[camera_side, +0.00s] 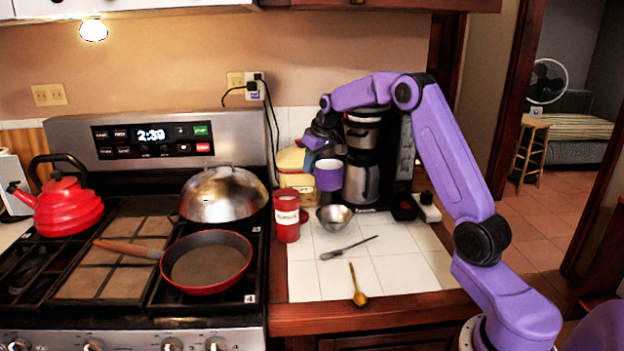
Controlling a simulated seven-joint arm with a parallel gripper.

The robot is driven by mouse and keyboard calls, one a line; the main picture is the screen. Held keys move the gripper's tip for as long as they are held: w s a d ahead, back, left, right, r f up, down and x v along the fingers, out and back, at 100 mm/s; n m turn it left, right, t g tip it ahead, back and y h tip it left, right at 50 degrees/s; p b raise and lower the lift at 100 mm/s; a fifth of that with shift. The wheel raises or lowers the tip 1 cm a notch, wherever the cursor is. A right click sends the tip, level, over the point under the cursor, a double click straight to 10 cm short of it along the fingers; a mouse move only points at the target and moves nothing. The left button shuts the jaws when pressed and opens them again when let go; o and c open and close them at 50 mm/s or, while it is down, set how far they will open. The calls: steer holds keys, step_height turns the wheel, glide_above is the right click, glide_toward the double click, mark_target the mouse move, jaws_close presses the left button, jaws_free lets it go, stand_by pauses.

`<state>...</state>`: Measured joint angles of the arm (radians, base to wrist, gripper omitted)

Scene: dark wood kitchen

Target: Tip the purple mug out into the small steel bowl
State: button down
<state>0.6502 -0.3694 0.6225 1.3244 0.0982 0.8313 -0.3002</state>
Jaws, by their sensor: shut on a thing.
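The purple mug (328,178) is held in the air above the tiled counter, upright as far as I can see, with its pale inside showing at the top. My gripper (318,142) is at the mug's upper left side and is shut on it. The fingers are small and partly lost against the dark arm parts. The small steel bowl (334,217) stands on the white tiles just below the mug, apart from it. What the mug holds cannot be made out.
A coffee maker (362,165) stands behind the mug. A brush-like utensil (347,248) and a golden spoon (357,286) lie in front. The right-front tiles are clear.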

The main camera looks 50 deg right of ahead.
steer(key=shift+t, duration=0.3)
steer(key=d, duration=0.1)
steer(key=w+d+r, duration=0.1)
steer(key=d, duration=0.1)
steer(key=w+d, duration=0.1)
steer(key=d, duration=0.1)
steer(key=shift+w+r, duration=0.2)
steer(key=shift+r, duration=0.15)
steer(key=shift+a, duration=0.1)
steer(key=shift+r+n+t+h, duration=0.15)
steer(key=shift+n+t+h, duration=0.25)
steer(key=shift+t+h, duration=0.6)
steer(key=shift+s+r+t, duration=0.1)
steer(key=shift+t, duration=0.4)
steer(key=shift+s+a+r+n+t+h, duration=0.2)
steer(key=shift+r+t+h, duration=0.05)
steer(key=shift+t+h, duration=0.45)
steer(key=shift+s+a+r+n+t+h, duration=0.2)
steer(key=shift+t+h, duration=0.4)
steer(key=shift+t, duration=0.1)
